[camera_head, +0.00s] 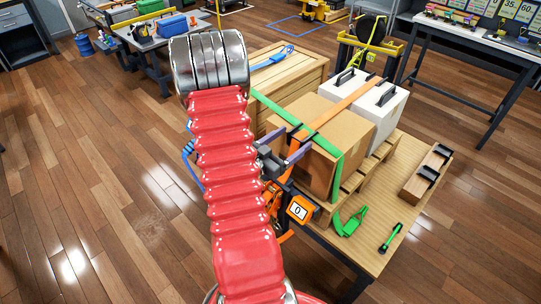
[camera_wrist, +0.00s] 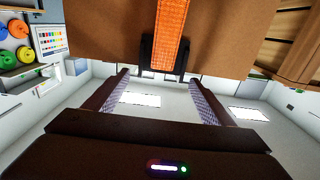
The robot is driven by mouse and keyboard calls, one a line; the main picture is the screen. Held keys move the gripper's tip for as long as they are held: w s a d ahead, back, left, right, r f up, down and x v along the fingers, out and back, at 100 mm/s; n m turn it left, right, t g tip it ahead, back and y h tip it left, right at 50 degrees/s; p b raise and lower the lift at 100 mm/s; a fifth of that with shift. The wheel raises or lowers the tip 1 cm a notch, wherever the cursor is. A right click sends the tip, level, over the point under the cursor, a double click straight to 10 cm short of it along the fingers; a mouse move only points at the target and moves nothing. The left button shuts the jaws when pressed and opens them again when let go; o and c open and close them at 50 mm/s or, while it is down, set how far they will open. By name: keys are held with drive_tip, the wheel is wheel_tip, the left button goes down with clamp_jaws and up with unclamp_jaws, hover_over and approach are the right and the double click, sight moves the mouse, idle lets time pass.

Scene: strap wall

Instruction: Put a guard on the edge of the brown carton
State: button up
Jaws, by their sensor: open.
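The brown carton (camera_head: 348,130) sits on a wooden pallet on the table. An orange strap (camera_head: 338,108) and a green strap (camera_head: 322,142) cross it. A black guard (camera_wrist: 147,52) sits at the carton's edge around the orange strap, which also shows in the wrist view (camera_wrist: 172,20). My gripper (camera_head: 294,145) is open in front of that edge. In the wrist view its two fingers (camera_wrist: 160,78) stand apart on either side of the guard, with gaps visible. Two more black guards (camera_head: 429,173) sit in a wooden holder (camera_head: 411,187) at the table's right.
White cases (camera_head: 383,103) with black handles stand behind the carton, and a wooden crate (camera_head: 290,75) behind left. An orange display reading 0 (camera_head: 299,209) hangs at the table's front. A green ratchet (camera_head: 350,222) and a green-black tool (camera_head: 391,237) lie on the table.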

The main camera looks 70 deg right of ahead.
drive_tip(key=v, duration=1)
drive_tip(key=shift+w+a, duration=0.15)
drive_tip(key=shift+a, duration=0.05)
drive_tip(key=shift+w, duration=0.1)
idle(0.4)
